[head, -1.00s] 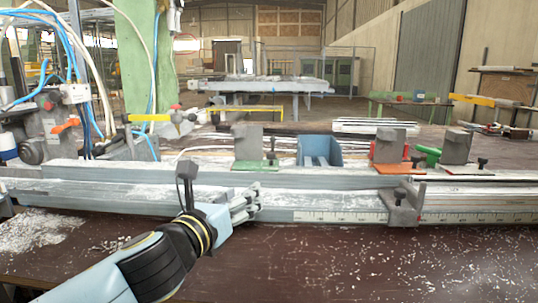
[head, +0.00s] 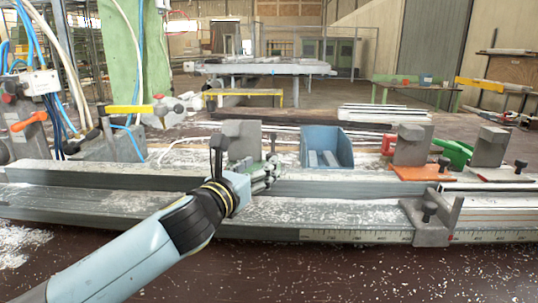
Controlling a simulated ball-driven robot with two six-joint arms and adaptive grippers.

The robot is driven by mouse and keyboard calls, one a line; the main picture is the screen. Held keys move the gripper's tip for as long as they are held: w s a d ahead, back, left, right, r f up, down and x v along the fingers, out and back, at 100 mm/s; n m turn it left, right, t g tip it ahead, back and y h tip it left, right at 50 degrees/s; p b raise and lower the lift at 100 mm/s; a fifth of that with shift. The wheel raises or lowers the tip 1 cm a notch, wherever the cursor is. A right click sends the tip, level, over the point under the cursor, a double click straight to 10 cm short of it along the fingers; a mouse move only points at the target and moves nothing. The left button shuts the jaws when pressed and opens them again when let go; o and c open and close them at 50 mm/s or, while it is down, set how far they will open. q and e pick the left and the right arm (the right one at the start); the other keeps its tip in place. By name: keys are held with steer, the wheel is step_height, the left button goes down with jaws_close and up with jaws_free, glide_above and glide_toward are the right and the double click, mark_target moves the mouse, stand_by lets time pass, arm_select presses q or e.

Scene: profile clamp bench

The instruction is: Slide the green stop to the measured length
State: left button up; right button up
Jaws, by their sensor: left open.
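The green stop (head: 241,139), a grey upright block on a green base, sits on the back rail left of the blue bin. Its base is partly hidden by my left gripper (head: 270,172), which is open, with its fingers pointing right in front of the base and knob. I cannot tell whether the fingers touch the stop. A measuring scale (head: 360,236) runs along the front rail (head: 150,208). My right gripper is not in view.
The blue bin (head: 326,148) stands behind the rail. An orange-based stop (head: 413,152) and another grey stop (head: 488,152) stand further right, with a green-handled part (head: 455,153) between them. Hoses and a yellow bar (head: 130,110) are at left. The front tabletop is clear except for shavings.

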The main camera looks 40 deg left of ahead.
mark_target(269, 156)
arm_select(q)
steer(key=w, duration=0.3)
steer(key=w+a, duration=0.1)
steer(key=w, duration=0.1)
steer(key=shift+w, duration=0.3)
jaws_close()
